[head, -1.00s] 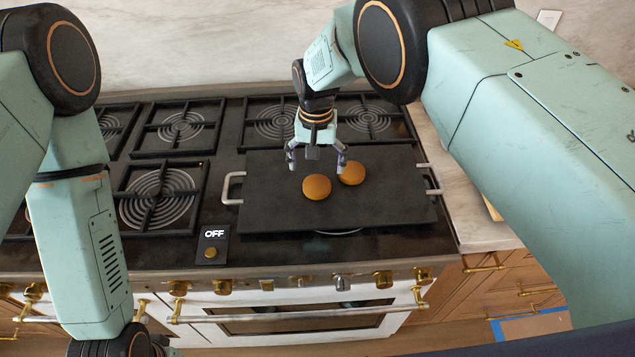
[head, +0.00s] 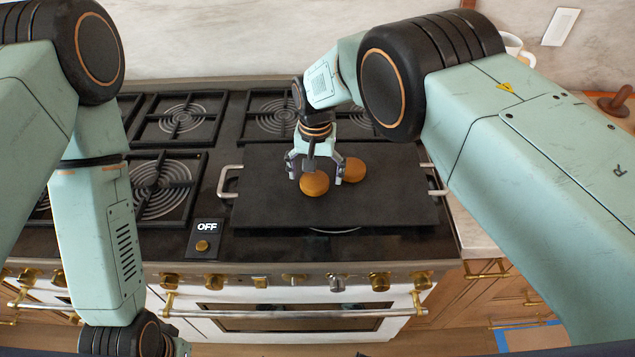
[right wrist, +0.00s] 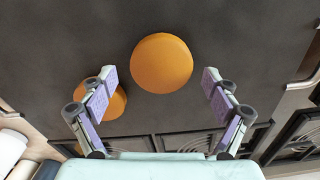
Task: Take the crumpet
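Two round orange-brown crumpets lie on a dark griddle plate (head: 390,205) on the stove. The left crumpet (head: 314,184) is under my right gripper (head: 316,176), which points down at the griddle. The other crumpet (head: 354,169) lies just behind and to the right, beside a finger. In the right wrist view, one crumpet (right wrist: 161,63) shows ahead between the spread fingers, and the second crumpet (right wrist: 108,103) is partly hidden behind the left finger. My right gripper is open, holding nothing. My left arm hangs at the left; its gripper is not clearly visible.
The griddle has silver handles (head: 228,181) at its ends. Burner grates (head: 160,190) fill the stove's left and back. An "OFF" sign with a knob (head: 203,245) sits left of the griddle. A mug (head: 514,47) stands at the back right.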

